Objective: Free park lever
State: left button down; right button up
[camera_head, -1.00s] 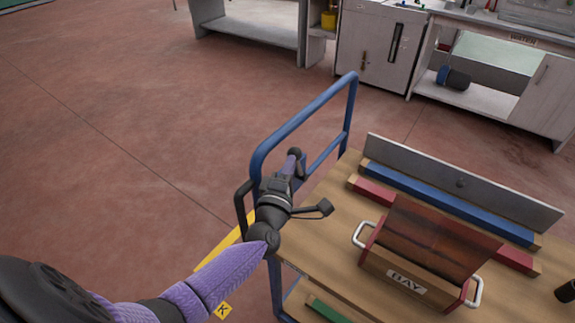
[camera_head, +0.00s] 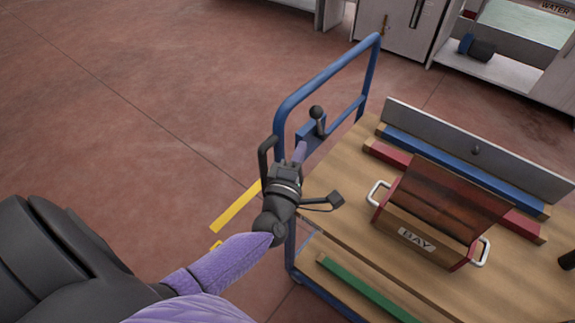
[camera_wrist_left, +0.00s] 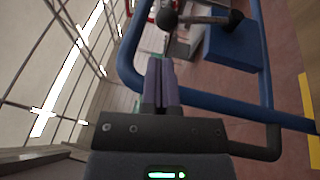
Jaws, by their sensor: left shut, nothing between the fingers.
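The park lever (camera_head: 318,118) is a short dark stalk with a round black knob. It stands on a blue block (camera_head: 309,138) fixed to the blue handle frame of the cart. In the left wrist view the lever (camera_wrist_left: 200,18) lies across the top, just beyond my fingertips, with a ball at each end and the blue block (camera_wrist_left: 232,48) below it. My left gripper (camera_head: 299,153) is shut and empty, with its purple fingers pointing toward the lever and apart from it. The fingers also show in the left wrist view (camera_wrist_left: 160,70). My right gripper is not seen.
The blue cart frame (camera_head: 325,75) rises around the lever. The wooden cart top (camera_head: 345,170) carries a BAY box (camera_head: 425,240) with white handles, a grey panel (camera_head: 480,145) and coloured bars. Open red floor (camera_head: 120,130) lies left. White cabinets stand at the back.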

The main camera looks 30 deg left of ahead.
pick_arm(q)
jog(key=v, duration=0.5)
jog(key=shift+s+r, duration=0.2)
jog(key=shift+s, duration=0.25)
